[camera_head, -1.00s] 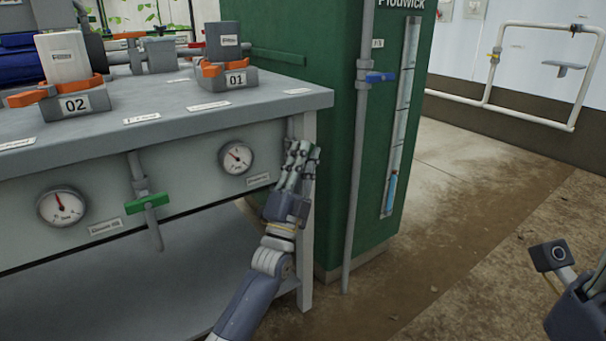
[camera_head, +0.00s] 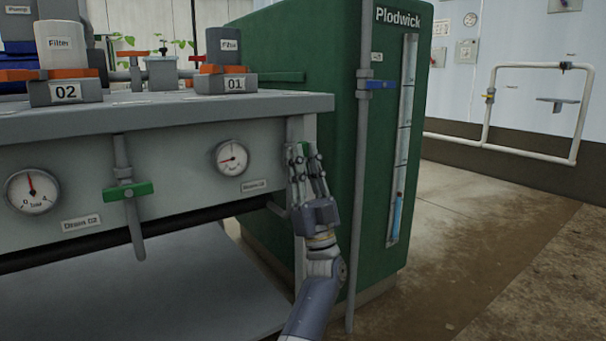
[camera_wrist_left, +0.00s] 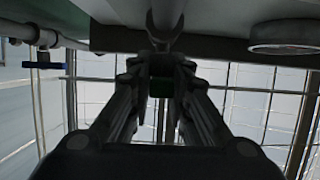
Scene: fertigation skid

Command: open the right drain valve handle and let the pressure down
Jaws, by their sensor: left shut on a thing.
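My left gripper (camera_head: 306,160) is at the right end of the bench front, just right of the "Drain 01" label (camera_head: 254,185). It is shut on the right drain valve handle, which the fingers mostly hide in the head view. In the left wrist view, a small dark green part of the handle (camera_wrist_left: 160,88) shows between the fingers, below a grey pipe (camera_wrist_left: 165,25). The handle's angle cannot be told. The right gauge (camera_head: 232,158) has its needle pointing left. It also shows edge-on in the left wrist view (camera_wrist_left: 285,36). My right gripper is out of view.
The left drain valve has a green handle (camera_head: 128,191) lying crosswise on its pipe. The left gauge (camera_head: 33,191) needle points up. A green cabinet (camera_head: 300,60) with a blue-handled pipe (camera_head: 376,85) stands close right of the gripper. Open floor lies farther right.

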